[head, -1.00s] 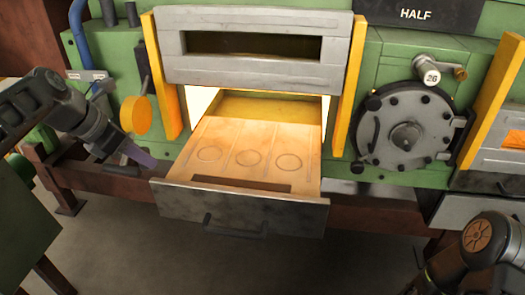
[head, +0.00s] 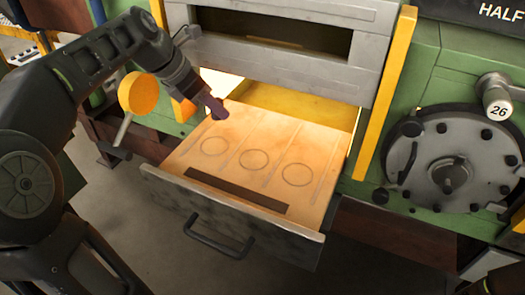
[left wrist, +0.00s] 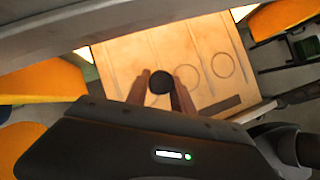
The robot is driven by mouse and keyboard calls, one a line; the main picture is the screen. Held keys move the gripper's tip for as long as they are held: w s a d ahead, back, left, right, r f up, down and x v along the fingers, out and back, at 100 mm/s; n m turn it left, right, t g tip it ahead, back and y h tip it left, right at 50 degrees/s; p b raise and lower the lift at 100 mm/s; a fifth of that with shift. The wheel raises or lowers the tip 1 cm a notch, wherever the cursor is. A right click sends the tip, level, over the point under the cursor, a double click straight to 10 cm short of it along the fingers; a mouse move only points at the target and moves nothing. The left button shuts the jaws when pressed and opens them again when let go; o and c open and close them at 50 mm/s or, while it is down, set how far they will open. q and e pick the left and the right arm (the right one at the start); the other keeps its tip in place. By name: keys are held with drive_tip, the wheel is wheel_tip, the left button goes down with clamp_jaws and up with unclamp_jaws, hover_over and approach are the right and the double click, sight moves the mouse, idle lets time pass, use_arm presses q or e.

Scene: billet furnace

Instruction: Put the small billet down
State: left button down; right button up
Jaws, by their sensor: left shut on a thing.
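The small billet (left wrist: 161,82) shows as a dark round end between the two fingers of my left gripper in the left wrist view. My left gripper (head: 214,107) is shut on it and hangs over the far left part of the pulled-out drawer tray (head: 262,135) in the head view. The tray's pale surface has three ring marks in a row (head: 253,162), nearer the front than the gripper. In the head view the billet is hard to tell from the fingers. I cannot tell whether it touches the tray. My right gripper is not in view.
The raised grey furnace door (head: 270,60) hangs above the tray. Yellow posts (head: 386,95) flank the opening, and an orange disc (head: 138,93) stands at the left, close to my left arm. The tray has a front handle (head: 218,240). Its surface looks bare.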

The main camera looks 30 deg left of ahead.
use_arm(q)
drive_tip(key=shift+f, duration=0.1)
wheel_tip(320, 180, down, 6)
drive_tip(key=shift+w+b, duration=0.1)
drive_tip(key=shift+b, duration=0.3)
drive_tip(key=shift+f, duration=0.1)
drive_tip(key=shift+f, duration=1.8)
drive_tip(key=shift+f, duration=0.1)
drive_tip(key=c, duration=1.1)
unclamp_jaws()
drive_tip(key=v, duration=1.2)
